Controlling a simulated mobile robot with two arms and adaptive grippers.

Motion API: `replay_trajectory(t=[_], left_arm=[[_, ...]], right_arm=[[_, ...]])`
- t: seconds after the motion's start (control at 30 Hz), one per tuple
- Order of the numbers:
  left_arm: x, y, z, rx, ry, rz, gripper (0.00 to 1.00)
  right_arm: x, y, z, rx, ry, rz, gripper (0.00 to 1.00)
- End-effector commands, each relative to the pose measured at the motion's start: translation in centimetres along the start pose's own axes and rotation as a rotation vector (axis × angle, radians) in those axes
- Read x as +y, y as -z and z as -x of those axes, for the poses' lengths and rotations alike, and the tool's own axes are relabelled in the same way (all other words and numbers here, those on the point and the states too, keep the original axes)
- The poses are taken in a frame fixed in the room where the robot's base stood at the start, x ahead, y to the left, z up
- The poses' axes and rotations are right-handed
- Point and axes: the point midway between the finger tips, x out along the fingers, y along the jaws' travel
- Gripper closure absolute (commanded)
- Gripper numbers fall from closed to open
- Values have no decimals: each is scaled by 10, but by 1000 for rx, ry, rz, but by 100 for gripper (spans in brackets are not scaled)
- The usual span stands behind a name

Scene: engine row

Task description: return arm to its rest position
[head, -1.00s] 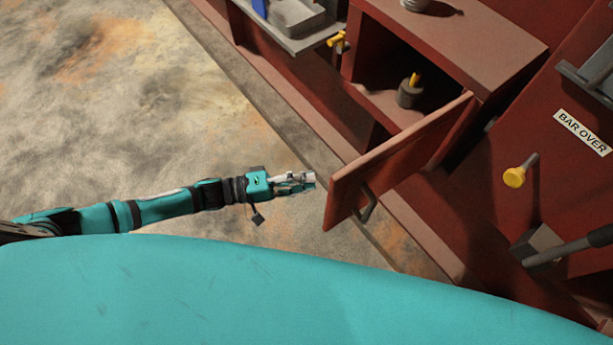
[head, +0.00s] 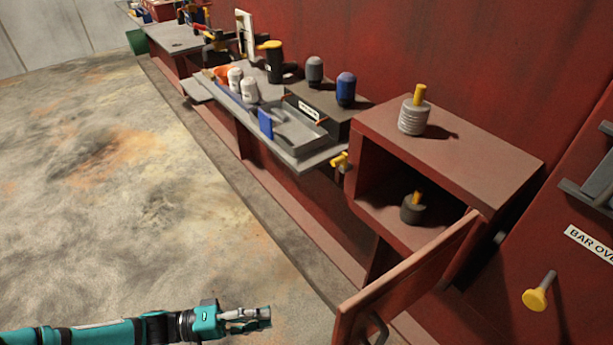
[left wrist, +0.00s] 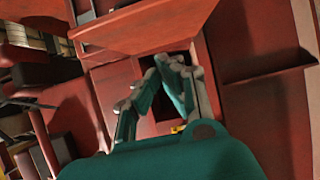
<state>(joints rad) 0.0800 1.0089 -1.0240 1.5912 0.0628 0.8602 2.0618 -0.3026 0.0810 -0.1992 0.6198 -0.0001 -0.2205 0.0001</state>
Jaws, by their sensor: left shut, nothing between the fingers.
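My left arm (head: 100,335) comes in low from the left in the head view, stretched out over the floor. Its gripper (head: 262,318) is shut and empty, left of the open cabinet door and apart from it. In the left wrist view the fingers (left wrist: 172,75) come together in front of red cabinet surfaces. My right gripper is not in view.
The red cabinet (head: 460,140) has its door (head: 405,280) swung out. A dark yellow-topped piece (head: 412,208) stands inside, a ribbed one (head: 414,112) on top. A grey shelf (head: 300,150) holds bottles and a tray. The floor (head: 130,200) at left is clear.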

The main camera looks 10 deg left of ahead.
Motion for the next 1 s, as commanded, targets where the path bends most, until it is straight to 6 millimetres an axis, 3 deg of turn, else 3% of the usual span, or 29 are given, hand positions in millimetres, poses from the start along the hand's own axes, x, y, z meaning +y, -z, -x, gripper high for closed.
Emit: replay_trajectory(t=[0.17,0.27,0.37,0.4,0.53,0.67,0.8,0.9,1.0], left_arm=[[-9,8,-2,32,18,-43,100],[-40,30,-6,126,88,-176,100],[-95,64,-2,272,253,-383,100],[-122,75,6,327,350,-464,100],[-215,82,45,404,715,-655,100],[-296,43,89,326,1049,-715,100],[-362,-33,127,129,1309,-687,100],[-394,-96,145,-40,1423,-643,100],[-412,-152,155,-193,1480,-597,100]], right_arm=[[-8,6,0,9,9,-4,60],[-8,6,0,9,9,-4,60],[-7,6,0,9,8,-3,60],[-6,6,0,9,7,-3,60],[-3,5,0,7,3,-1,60],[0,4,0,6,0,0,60],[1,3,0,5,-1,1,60],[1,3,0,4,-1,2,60],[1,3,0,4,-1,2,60]])
